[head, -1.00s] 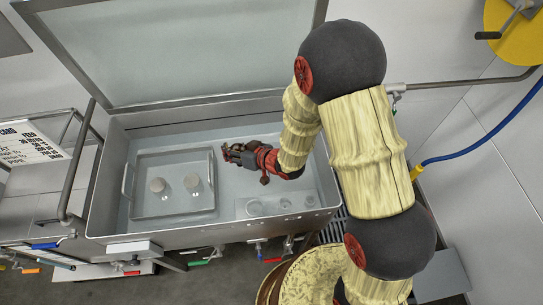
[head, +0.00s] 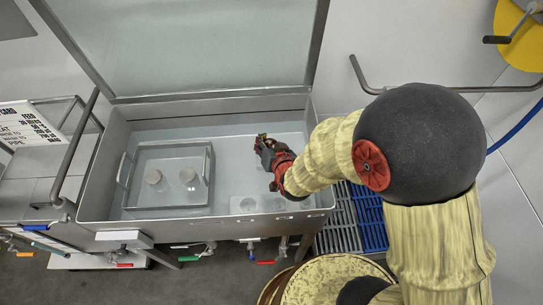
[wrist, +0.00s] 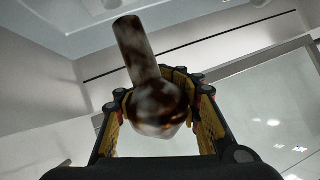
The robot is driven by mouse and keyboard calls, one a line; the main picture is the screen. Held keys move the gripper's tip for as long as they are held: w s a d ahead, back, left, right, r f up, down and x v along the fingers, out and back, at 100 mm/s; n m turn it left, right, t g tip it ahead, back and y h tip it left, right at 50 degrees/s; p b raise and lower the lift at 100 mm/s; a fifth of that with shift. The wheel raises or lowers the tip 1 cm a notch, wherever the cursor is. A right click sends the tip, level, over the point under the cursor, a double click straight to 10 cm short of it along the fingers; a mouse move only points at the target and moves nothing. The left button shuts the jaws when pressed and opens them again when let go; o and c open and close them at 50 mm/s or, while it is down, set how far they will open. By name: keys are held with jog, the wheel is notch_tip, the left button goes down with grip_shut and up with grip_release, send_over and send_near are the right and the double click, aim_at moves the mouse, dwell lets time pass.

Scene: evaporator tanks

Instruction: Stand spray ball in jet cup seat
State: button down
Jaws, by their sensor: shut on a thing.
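My gripper (head: 264,150) is above the right part of the basin, right of the tray. In the wrist view my gripper (wrist: 162,95) is shut on the spray ball (wrist: 160,108), a mottled dark brown and grey ball. Its stem (wrist: 135,45) points up and leans left in that view. Only a small brownish bit of the spray ball (head: 261,137) shows in the head view. A pale block with round cups, seemingly the jet cup seat (head: 246,204), lies in front of my gripper at the basin's front right. My arm hides part of that area.
A grey steel basin (head: 95,190) with a raised lid (head: 200,45) surrounds the work area. A square tray (head: 165,202) with handles and two round-topped pieces (head: 153,176) stands at left in it. Basin floor behind the cup block is clear.

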jog(key=shift+m+h, duration=0.7)
jog(key=shift+m, duration=0.1)
jog(key=w+f+b, duration=0.1)
jog(key=w+f, duration=0.3)
jog(key=w+f+b, duration=0.2)
jog(key=w+f, duration=0.2)
jog(key=w+d+f+b, duration=0.1)
jog(key=w+f+b, duration=0.1)
jog(key=w+f, duration=0.2)
jog(key=shift+w+d, duration=0.1)
jog(key=shift+w, duration=0.3)
jog(key=shift+w+f+b, duration=0.2)
jog(key=shift+f+b, duration=0.9)
jog(key=shift+f, duration=0.65)
jog(key=shift+f, duration=0.15)
jog(key=c, duration=1.2)
grip_release()
jog(key=shift+c, duration=0.2)
jog(key=shift+o, duration=0.3)
